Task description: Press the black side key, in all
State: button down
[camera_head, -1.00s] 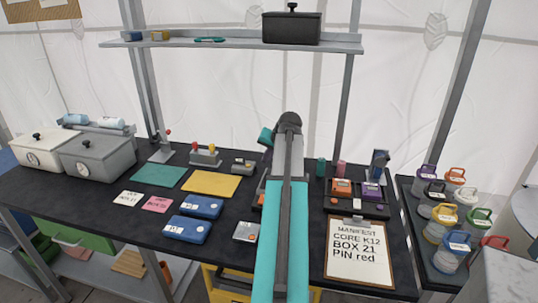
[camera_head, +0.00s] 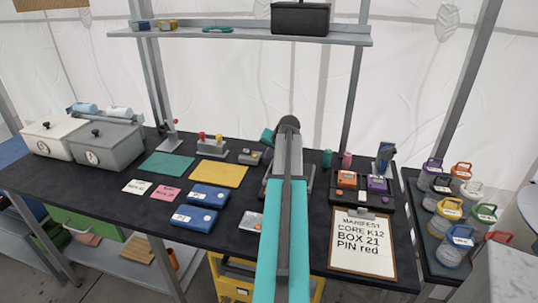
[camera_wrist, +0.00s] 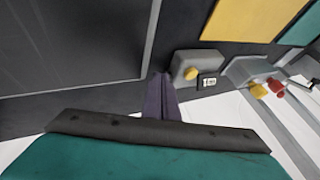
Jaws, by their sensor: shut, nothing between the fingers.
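A small grey box (camera_wrist: 186,68) with a yellow button (camera_wrist: 191,73) and a black-framed white window (camera_wrist: 208,81) stands on the black table. It also shows in the head view (camera_head: 249,157), left of my arm. I cannot clearly make out a black side key on it. My gripper (camera_wrist: 160,80) has dark purple fingers, shut and empty, close beside the box's left side in the wrist view. Whether they touch it I cannot tell. In the head view, a dark purple end just right of the box (camera_head: 267,157) looks like my gripper, partly hidden by my arm.
A grey stand with red and yellow knobs (camera_head: 212,146) is left of the box. A yellow mat (camera_head: 218,175), a green mat (camera_head: 166,165) and blue boxes (camera_head: 209,195) lie nearby. A manifest clipboard (camera_head: 361,266) and a dark tray (camera_head: 376,208) are on the right.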

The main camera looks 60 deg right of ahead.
jog(key=shift+w+a, duration=0.15)
jog(key=shift+w, duration=0.45)
jog(key=shift+w+a+r, duration=0.1)
jog(key=shift+w+a, duration=0.05)
jog(key=shift+w, duration=0.2)
jog(key=shift+a, duration=0.1)
jog(key=shift+r, duration=0.15)
jog(key=shift+s+a+r+p, duration=0.1)
jog(key=shift+s+r+p, duration=0.05)
jog(key=shift+r+p, duration=0.2)
jog(key=p+v, duration=0.1)
jog(key=v, duration=0.2)
jog(key=p+v, duration=0.1)
jog(key=v, duration=0.2)
jog(key=s+p+v, duration=0.1)
jog(key=p+v, duration=0.1)
jog(key=v, duration=0.1)
jog(key=shift+d+f, duration=0.1)
jog(key=shift+d, duration=0.15)
